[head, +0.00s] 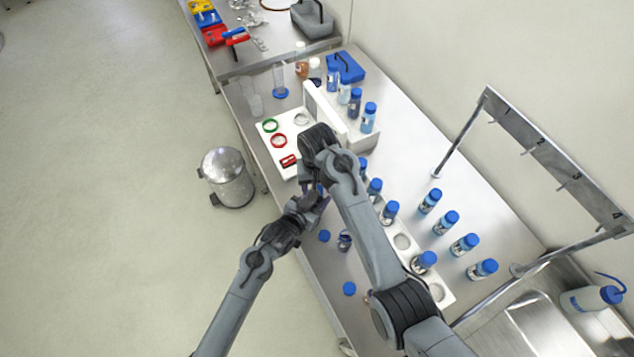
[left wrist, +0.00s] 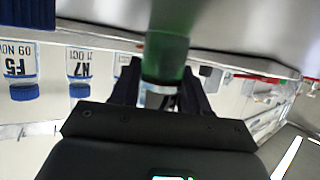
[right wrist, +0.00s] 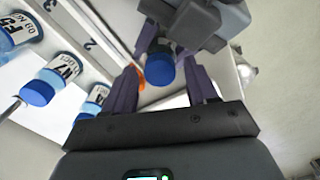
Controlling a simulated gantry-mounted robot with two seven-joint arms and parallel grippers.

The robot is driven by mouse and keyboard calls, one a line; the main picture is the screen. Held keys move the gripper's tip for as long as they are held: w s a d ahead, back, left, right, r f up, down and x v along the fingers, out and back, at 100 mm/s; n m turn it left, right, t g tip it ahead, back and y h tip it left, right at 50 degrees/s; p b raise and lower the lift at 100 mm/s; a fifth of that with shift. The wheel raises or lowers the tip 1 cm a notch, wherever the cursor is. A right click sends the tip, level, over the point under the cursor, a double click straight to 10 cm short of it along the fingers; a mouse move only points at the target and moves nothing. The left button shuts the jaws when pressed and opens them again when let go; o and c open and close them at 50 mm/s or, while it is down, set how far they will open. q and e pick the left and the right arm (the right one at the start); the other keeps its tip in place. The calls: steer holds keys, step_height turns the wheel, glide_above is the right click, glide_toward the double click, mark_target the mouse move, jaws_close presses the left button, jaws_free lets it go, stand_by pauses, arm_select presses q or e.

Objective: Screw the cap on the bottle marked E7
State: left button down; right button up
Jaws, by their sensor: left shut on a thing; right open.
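My left gripper (head: 318,199) is shut on a bottle, seen in the left wrist view as a clear, green-tinted body (left wrist: 165,58) between the fingers. Its label cannot be read, so I cannot tell whether it is E7. In the right wrist view a blue cap (right wrist: 160,70) shows at the held bottle's end, below the left gripper's grey fingers. My right gripper (right wrist: 162,88) is open, its fingers on both sides of the cap with gaps. In the head view the right arm largely hides the bottle. Loose blue caps (head: 324,236) and (head: 349,288) lie on the bench.
A white rack (head: 402,241) with blue-capped bottles and empty holes stands right of the grippers. More capped bottles (head: 447,222) line up behind it. A white board with coloured rings (head: 278,140) lies beyond. A metal rail (head: 555,160) and sink are at right.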

jaws_close()
steer(key=shift+o, duration=0.7)
jaws_free()
steer(key=shift+r, duration=0.15)
steer(key=shift+r, duration=3.65)
arm_select(q)
steer(key=shift+c, duration=2.4)
jaws_free()
